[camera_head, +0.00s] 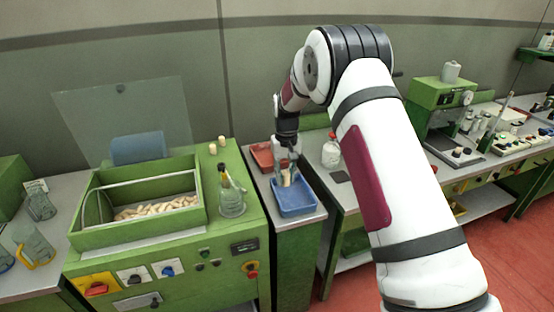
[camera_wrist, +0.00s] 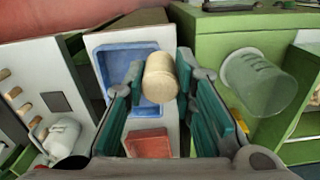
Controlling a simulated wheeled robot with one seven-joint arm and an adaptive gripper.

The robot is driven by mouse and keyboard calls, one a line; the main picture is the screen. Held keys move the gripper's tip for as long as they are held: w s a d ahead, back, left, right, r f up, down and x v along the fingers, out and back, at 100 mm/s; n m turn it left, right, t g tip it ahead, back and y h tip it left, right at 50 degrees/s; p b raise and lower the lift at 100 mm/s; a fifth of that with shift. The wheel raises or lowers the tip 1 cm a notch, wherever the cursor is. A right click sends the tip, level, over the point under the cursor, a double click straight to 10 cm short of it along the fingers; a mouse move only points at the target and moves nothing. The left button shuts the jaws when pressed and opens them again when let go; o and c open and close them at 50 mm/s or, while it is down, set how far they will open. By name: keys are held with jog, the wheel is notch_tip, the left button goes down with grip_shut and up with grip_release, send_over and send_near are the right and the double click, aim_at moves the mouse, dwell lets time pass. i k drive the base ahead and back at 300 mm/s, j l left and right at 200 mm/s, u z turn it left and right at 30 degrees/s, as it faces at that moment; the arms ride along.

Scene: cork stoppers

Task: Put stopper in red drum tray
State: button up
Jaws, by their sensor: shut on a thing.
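A tan cork stopper (camera_wrist: 160,78) is held between the two fingers of my gripper (camera_head: 285,168), which is shut on it. In the head view the stopper (camera_head: 286,180) appears in front of the blue tray's back part, above the small side table. The red tray (camera_head: 261,153) is behind the blue tray, partly hidden by my gripper in the head view. The inside of the red tray is hard to see.
The blue tray (camera_head: 297,211) takes the front of the side table. To the left is a green machine (camera_head: 160,262) with a bin of many corks (camera_head: 155,208), and a glass flask (camera_head: 231,200). A white jar (camera_head: 331,152) stands to the right.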

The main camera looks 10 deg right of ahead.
aim_at(271, 163)
jog(key=l+u, duration=0.35)
jog(key=l, duration=1.25)
jog(key=i+l+u, duration=0.3)
jog(key=l, duration=0.35)
jog(key=i+l+u, duration=0.15)
jog(key=i, duration=0.25)
